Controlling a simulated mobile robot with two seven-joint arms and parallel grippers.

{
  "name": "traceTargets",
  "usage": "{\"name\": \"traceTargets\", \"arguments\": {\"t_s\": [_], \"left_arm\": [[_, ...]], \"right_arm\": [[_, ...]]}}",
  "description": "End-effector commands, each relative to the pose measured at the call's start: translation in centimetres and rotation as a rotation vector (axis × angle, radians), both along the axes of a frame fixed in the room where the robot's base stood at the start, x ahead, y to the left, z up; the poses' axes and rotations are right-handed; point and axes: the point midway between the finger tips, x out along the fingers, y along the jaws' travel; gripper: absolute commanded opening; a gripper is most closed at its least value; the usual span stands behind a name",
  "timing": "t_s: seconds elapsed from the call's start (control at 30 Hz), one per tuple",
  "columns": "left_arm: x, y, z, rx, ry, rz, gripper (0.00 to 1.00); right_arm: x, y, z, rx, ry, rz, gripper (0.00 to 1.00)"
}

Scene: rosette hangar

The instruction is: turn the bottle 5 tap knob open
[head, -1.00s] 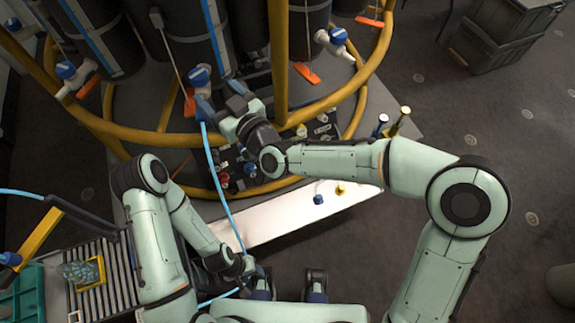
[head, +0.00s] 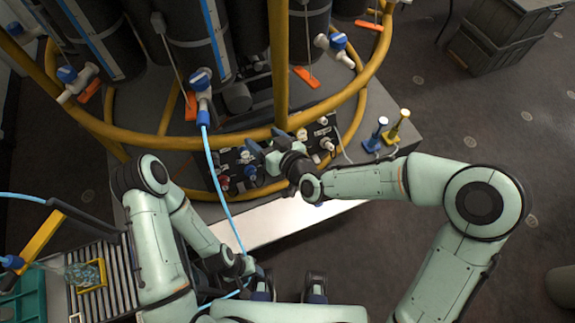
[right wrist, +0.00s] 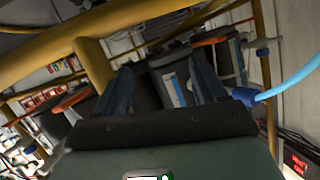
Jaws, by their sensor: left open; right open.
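Several black bottles have white taps with blue knobs in the head view; no number is readable, so I cannot tell which is bottle 5. The middle tap knob (head: 200,80) sits above a blue connector joined to a light-blue hose (head: 222,190). Other blue tap knobs are at the left (head: 67,74) and right (head: 338,41). My right gripper (head: 256,152) is open and empty, below and right of the middle tap, apart from it. In the right wrist view its two fingers (right wrist: 163,85) are spread. My left gripper (head: 258,271) is low in the head view, by the hose.
A yellow tubular ring (head: 175,140) and post (head: 279,70) stand close to my right gripper. A dark panel with fittings (head: 240,170) lies below it. Blue (head: 375,135) and yellow (head: 400,127) upright pieces stand at the platform's right. Dark crates (head: 490,50) stand on the floor.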

Motion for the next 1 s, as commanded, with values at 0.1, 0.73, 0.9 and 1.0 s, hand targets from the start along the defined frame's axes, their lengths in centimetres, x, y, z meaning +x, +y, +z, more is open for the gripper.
{"name": "traceTargets", "arguments": {"t_s": [0.1, 0.73, 0.9, 1.0], "left_arm": [[0.2, 0.0, 0.5, 0.000, -0.002, 0.000, 0.49], [0.7, 0.0, 1.8, -0.001, -0.008, 0.000, 0.49], [0.7, 0.0, 1.8, -0.001, -0.008, 0.000, 0.49], [0.7, 0.0, 1.8, -0.001, -0.008, 0.000, 0.49]], "right_arm": [[-0.1, -1.1, -2.2, -0.012, 0.069, -0.019, 0.71], [-2.0, -5.5, -10.4, -0.044, 0.338, -0.103, 0.71], [-2.2, -5.7, -10.7, -0.045, 0.347, -0.106, 0.71], [-2.2, -5.7, -10.7, -0.046, 0.347, -0.106, 0.71]]}}
